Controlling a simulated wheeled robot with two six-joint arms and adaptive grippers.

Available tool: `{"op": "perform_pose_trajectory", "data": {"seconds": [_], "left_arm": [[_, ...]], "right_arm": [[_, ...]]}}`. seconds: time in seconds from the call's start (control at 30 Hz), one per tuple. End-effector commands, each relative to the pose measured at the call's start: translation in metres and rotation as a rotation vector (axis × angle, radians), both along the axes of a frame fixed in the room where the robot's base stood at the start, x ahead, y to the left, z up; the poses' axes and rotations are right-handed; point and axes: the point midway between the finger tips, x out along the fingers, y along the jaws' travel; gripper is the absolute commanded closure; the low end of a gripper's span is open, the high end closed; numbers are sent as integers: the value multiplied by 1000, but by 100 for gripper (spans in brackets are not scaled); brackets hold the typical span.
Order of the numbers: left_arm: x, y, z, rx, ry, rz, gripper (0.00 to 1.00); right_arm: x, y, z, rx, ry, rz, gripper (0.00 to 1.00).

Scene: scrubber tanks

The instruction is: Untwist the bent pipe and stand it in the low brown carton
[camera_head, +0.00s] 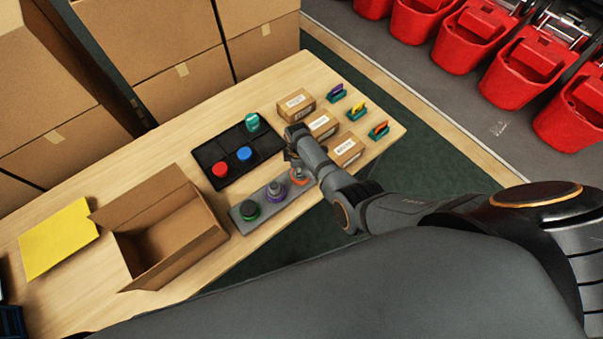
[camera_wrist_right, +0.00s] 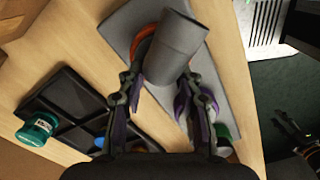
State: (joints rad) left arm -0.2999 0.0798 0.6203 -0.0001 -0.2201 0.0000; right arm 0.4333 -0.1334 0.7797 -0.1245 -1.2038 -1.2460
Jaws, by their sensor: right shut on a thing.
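The grey bent pipe (camera_wrist_right: 176,48) fills the space between the fingers of my right gripper (camera_wrist_right: 162,82) in the right wrist view. The pipe is at the orange collar (camera_head: 299,177) on the grey plate (camera_head: 236,217), at the plate's far end. My right gripper (camera_head: 298,158) is shut on the pipe; in the head view it mostly hides the pipe. Whether the pipe is still threaded in the collar cannot be told. The low brown carton (camera_head: 188,260) stands open at the left of the plate, and its visible inside looks empty. My left gripper is not in view.
The plate also carries a purple-collared fitting (camera_head: 276,191) and a green one (camera_head: 249,210). Behind is a black divided tray (camera_head: 207,153) with red and blue caps and a teal jar (camera_head: 252,122). Small boxes (camera_head: 347,149) stand right; a yellow sheet (camera_head: 58,238) lies left.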

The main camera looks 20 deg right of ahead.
Motion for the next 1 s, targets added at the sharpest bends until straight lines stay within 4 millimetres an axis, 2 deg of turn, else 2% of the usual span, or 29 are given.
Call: {"op": "perform_pose_trajectory", "data": {"seconds": [0.03,0.07,0.23,0.77,0.8,1.0], "left_arm": [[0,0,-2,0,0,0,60],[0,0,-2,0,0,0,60],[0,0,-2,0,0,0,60],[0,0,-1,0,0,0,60],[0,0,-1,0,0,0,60],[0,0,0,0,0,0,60]], "right_arm": [[-13,-9,-12,-18,29,3,100],[-13,-9,-12,-18,29,2,63],[-13,-9,-12,-18,29,2,40],[-10,-4,-8,-8,22,0,39],[-10,-4,-8,-7,22,0,31],[-9,-3,-7,-6,18,0,4]]}}
